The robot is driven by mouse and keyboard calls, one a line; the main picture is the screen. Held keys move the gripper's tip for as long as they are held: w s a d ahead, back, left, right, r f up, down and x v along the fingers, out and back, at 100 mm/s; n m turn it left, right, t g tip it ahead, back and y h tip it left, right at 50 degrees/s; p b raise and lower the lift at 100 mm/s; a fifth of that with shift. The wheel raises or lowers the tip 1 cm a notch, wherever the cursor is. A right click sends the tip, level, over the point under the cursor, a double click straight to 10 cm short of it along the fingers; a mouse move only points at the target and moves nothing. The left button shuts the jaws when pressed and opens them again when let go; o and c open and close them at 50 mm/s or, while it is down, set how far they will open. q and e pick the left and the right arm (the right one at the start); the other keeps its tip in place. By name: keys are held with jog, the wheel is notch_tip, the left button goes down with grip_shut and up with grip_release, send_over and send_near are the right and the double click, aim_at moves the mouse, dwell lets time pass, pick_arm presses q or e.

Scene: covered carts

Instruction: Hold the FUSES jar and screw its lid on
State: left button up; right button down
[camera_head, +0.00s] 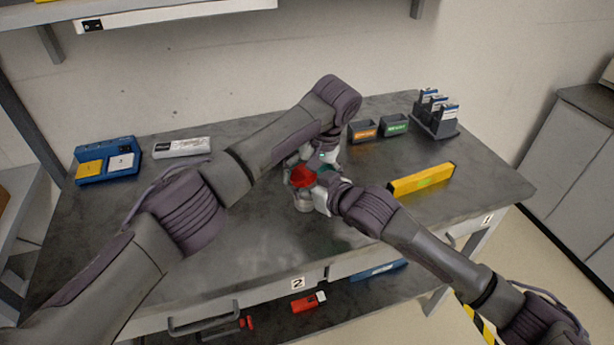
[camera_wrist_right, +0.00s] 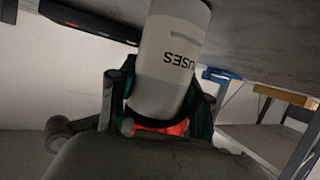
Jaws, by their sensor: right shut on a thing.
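The FUSES jar (camera_head: 304,201) is a pale jar on the bench, partly hidden by my grippers. In the right wrist view the white FUSES jar (camera_wrist_right: 172,55) shows with its lettering upside down. My right gripper (camera_head: 318,196) comes from the right and is shut on the jar, with a finger on each side of it. A red lid (camera_head: 302,176) shows at the jar's top end; the red also shows in the right wrist view (camera_wrist_right: 172,127). My left gripper (camera_head: 307,163) reaches down from above, close to the lid. Its fingers are too hidden to tell open from shut.
A yellow bar (camera_head: 421,179) lies on the right of the bench (camera_head: 240,260). Small orange- and green-labelled bins (camera_head: 394,126) and a dark rack (camera_head: 436,122) stand behind. A blue tray (camera_head: 107,170) and a grey box (camera_head: 182,147) sit at the left. The bench front is clear.

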pick_arm(q)
jog(key=shift+o, duration=1.4)
jog(key=shift+s+d+f, duration=0.1)
jog(key=shift+d, duration=0.1)
pick_arm(e)
jog(key=shift+a+r, duration=0.15)
jog(key=shift+r, duration=0.1)
pick_arm(q)
jog(key=shift+v, duration=2.1)
pick_arm(e)
jog(key=shift+f, duration=0.15)
pick_arm(q)
jog(key=shift+a, duration=0.2)
jog(key=shift+c, duration=1.3)
jog(key=c, duration=1.3)
jog(key=shift+c, duration=0.2)
jog(key=shift+a+f, duration=0.2)
pick_arm(e)
jog(key=shift+d, duration=0.2)
